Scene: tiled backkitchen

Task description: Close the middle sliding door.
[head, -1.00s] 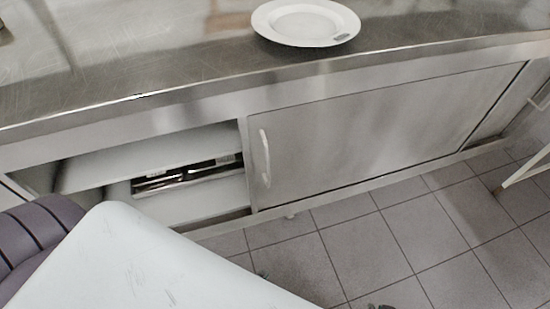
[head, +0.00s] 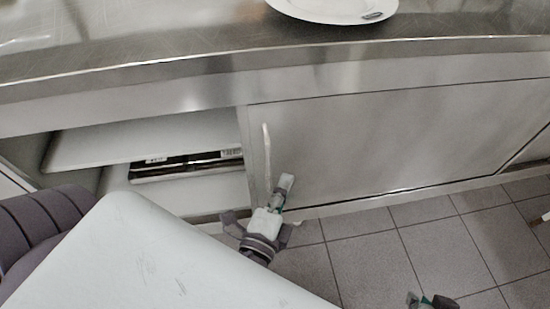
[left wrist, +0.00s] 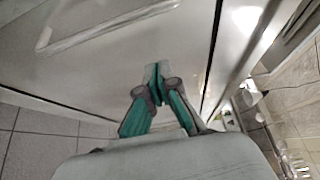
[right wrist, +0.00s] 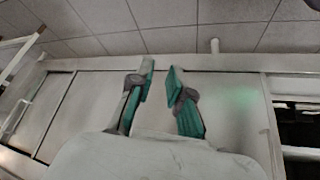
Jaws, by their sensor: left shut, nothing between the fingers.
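The middle sliding door (head: 390,135) is a grey metal panel under the counter, with a vertical bar handle (head: 267,155) near its left edge. Left of that edge the cabinet is open. My left gripper (head: 286,183) is shut and empty, just right of the handle's lower end, in front of the door; contact cannot be told. The left wrist view shows its closed fingertips (left wrist: 157,75) against the door panel, with the handle (left wrist: 105,25) up and left. My right gripper (head: 428,300) is low in the head view. Its fingers (right wrist: 161,80) are apart with nothing between them.
The open compartment holds a white shelf (head: 120,143) and a dark flat item (head: 188,165). A white plate (head: 335,8) sits on the steel counter (head: 150,40). Tiled floor (head: 365,265) is clear.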

